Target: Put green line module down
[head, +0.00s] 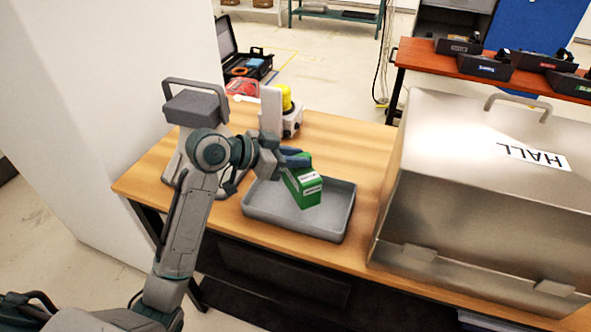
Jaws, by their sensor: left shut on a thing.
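The green line module (303,188) is a green box with white labels, held tilted at the grey tray. My left gripper (293,160) is shut on its upper end. The module is over the inside of the grey tray (262,211); I cannot tell whether its lower end touches the tray floor. The tray lies on the wooden table and holds nothing else that I can see. My right gripper is not in view.
A large metal box marked HALL (480,190) stands right of the tray. A white device with a yellow top (284,115) stands behind it. A grey handled device (190,108) is partly behind my left arm. Dark modules (485,67) sit on a back-right shelf.

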